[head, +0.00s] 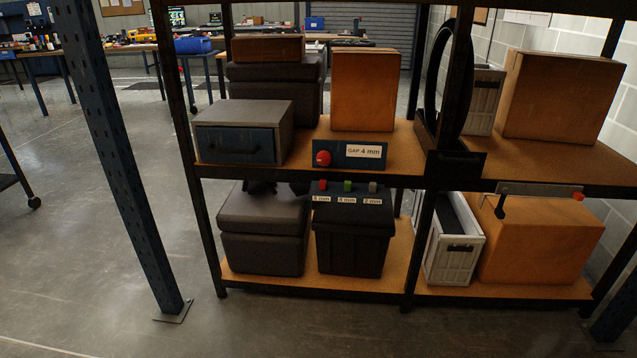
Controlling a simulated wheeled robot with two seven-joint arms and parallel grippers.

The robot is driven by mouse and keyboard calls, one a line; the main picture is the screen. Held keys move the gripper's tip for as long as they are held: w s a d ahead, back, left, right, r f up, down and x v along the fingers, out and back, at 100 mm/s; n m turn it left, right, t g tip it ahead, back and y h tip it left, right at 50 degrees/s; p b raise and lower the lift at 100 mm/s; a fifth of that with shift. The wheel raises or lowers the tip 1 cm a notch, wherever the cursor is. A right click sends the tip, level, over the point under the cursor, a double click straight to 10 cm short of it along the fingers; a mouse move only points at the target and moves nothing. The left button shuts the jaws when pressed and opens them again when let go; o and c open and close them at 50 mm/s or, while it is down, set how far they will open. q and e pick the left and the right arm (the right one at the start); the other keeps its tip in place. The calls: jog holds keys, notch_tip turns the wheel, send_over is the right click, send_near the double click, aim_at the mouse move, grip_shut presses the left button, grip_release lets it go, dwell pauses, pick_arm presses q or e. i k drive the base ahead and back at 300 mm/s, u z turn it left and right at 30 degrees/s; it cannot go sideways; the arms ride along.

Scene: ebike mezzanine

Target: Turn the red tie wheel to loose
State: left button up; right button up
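A round red knob (322,158) sits at the left end of a small blue panel (378,163) on the front edge of the middle shelf, left bay. A white label on the panel reads "GAP 4 mm". A smaller red piece (578,197) sits at the right end of a grey bar (540,190) on the right bay's shelf edge, with a black lever (500,207) hanging from the bar's left end. I cannot tell which red part is the tie wheel, and I see no "loose" marking. Neither of my grippers is in view.
A black bin (352,240) below has red, green and grey tabs with mm labels. A black ring (440,75) stands behind a dark rack post (458,90). A blue post (120,160) stands front left. The floor (90,240) at left is mostly clear.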

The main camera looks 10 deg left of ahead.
aim_at(324, 158)
jog(key=u, duration=1.35)
jog(key=i, duration=1.25)
jog(key=z, duration=0.85)
jog(key=i, duration=0.55)
jog(key=z, duration=0.55)
